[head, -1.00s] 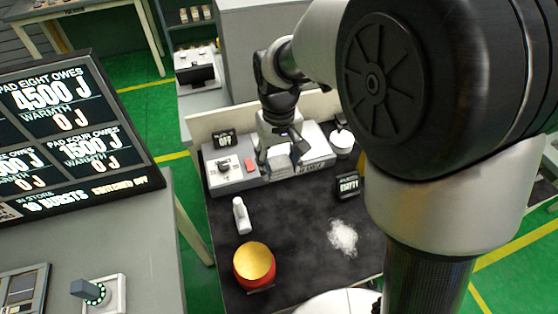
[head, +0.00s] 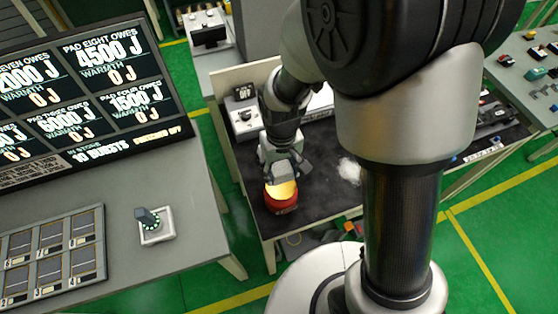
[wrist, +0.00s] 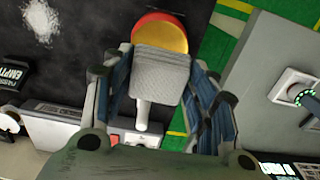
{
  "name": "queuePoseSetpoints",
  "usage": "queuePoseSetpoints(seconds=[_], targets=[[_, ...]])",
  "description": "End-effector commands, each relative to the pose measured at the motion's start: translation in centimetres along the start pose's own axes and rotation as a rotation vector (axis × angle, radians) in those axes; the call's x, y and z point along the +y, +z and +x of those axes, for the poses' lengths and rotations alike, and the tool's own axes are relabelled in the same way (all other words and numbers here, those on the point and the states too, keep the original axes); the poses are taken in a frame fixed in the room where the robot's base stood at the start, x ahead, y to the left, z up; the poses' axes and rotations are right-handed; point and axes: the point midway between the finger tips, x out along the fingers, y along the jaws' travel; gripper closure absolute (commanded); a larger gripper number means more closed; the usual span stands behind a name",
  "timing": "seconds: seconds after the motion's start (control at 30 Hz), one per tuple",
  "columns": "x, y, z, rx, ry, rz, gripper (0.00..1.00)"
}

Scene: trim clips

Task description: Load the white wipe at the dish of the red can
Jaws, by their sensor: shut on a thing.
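My gripper (head: 287,170) is shut on the white wipe, a pale, ribbed pad (wrist: 162,68) between the two fingers in the wrist view. In the head view the wipe cannot be made out clearly. The red can (head: 281,206) stands near the front left of the black-topped table. Its yellow dish (head: 284,190) faces up, just below my gripper, which hides its far side. In the wrist view the wipe overlaps the lower part of the dish (wrist: 158,36). I cannot tell whether they touch.
White powder (head: 349,170) lies on the black tabletop (head: 318,188) to the right.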

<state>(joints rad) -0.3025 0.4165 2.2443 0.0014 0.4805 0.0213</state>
Motion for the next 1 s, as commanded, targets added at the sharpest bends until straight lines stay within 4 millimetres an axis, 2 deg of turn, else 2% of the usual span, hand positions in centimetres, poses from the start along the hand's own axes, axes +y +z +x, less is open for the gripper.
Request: queuePoseSetpoints(seconds=[0.5,1.0], targets=[[0.0,0.0,5.2,-0.001,0.000,0.000,0.67],[0.0,0.0,5.5,0.000,0.000,0.000,0.67]])
